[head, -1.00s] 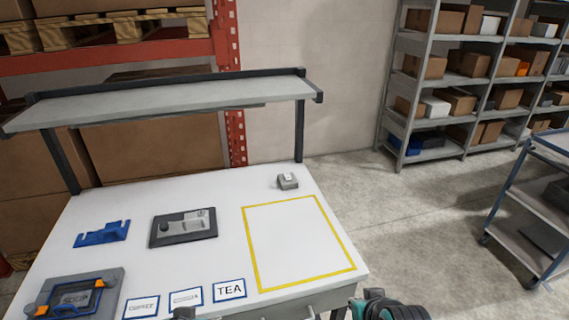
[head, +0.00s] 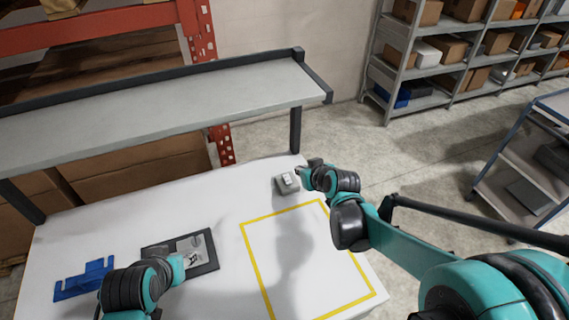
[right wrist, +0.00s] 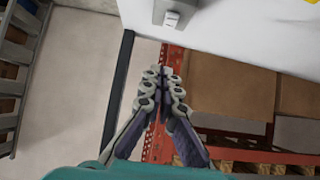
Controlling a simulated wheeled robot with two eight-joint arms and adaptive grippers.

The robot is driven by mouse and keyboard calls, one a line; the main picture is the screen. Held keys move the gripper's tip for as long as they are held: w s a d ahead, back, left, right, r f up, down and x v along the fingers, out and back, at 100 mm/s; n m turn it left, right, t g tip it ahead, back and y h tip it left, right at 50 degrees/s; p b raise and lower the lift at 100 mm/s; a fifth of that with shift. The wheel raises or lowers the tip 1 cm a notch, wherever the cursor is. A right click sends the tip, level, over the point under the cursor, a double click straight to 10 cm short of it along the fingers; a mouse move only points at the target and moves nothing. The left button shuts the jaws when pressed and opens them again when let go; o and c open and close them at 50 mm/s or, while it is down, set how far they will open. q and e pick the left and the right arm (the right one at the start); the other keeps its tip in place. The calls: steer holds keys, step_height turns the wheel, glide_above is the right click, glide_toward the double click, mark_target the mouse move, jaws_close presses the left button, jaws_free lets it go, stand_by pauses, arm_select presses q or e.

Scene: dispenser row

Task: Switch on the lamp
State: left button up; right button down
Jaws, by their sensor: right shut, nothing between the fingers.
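A small grey switch box (head: 285,187) with a white rocker stands on the white table's back right part, behind the yellow outline. It also shows at the top of the right wrist view (right wrist: 172,18). My right gripper (head: 303,170) is close beside the box, on its right side in the head view. In the right wrist view its fingers (right wrist: 165,70) are together and empty, with the box just beyond their tips. I cannot tell if they touch it. No lamp can be made out. My left arm comes in at the lower left; its gripper cannot be made out.
A grey shelf (head: 170,115) on dark posts spans the table's back. A yellow-outlined area (head: 262,272) on the table is empty. A dark plate (head: 208,262) and a blue holder (head: 82,281) lie at the left. My left arm partly covers the plate.

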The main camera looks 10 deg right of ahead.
steer(key=shift+s, duration=0.15)
steer(key=b, duration=0.4)
glide_above(290, 179)
step_height(290, 179, down, 6)
steer(key=shift+s+f, duration=0.1)
steer(key=shift+f, duration=0.1)
step_height(290, 179, down, 2)
steer(key=shift+f+b, duration=0.25)
steer(key=shift+b, duration=0.1)
steer(key=shift+w+f, duration=0.2)
steer(key=shift+f, duration=0.35)
